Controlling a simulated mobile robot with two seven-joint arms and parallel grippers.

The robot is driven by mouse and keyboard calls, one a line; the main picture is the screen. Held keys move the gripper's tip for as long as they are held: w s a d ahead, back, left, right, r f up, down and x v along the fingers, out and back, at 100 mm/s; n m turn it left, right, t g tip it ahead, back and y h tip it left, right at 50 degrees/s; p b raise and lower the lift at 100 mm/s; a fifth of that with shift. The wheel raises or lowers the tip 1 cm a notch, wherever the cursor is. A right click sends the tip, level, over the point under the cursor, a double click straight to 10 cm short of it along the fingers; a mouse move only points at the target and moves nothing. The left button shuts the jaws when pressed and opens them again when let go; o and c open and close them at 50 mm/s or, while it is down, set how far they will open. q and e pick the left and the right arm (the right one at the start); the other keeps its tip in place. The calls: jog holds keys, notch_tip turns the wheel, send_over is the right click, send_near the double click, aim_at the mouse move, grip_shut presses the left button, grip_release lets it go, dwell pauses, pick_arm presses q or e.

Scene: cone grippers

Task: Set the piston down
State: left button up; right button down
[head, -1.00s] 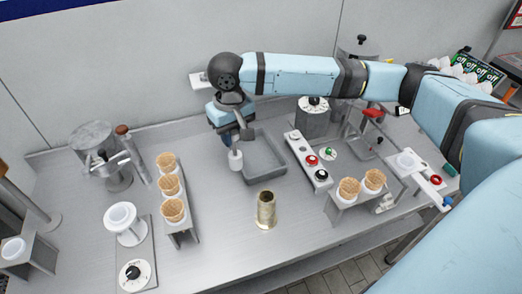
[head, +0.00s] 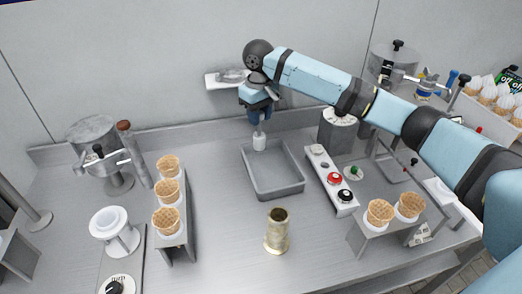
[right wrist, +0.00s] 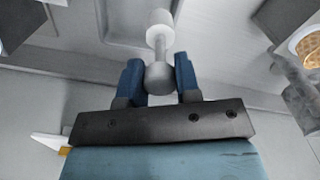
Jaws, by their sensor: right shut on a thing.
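The piston (head: 259,142) is a white plug on a grey stem. My right gripper (head: 260,118) is shut on its upper end, and it hangs upright with the white end down. It appears at the back left edge of the grey tray (head: 300,184); I cannot tell how high above the counter it is. In the right wrist view, the blue fingers of my right gripper (right wrist: 159,72) close on the grey knob of the piston (right wrist: 160,22), whose white end points away. My left gripper is not in view.
A brass cylinder (head: 277,232) stands in front of the tray. A stand of waffle cones (head: 176,235) is at left, another stand (head: 378,228) at right. A button panel (head: 332,182) lies right of the tray. A small shelf (head: 214,81) is on the wall behind.

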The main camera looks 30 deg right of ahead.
aim_at(260, 146)
notch_tip(260, 146, down, 11)
jog(key=shift+f, duration=0.15)
dwell(0.4)
jog(key=c, duration=0.8)
grip_release()
jog(key=shift+f, duration=0.1)
notch_tip(260, 146, up, 12)
jog(key=shift+r, duration=0.2)
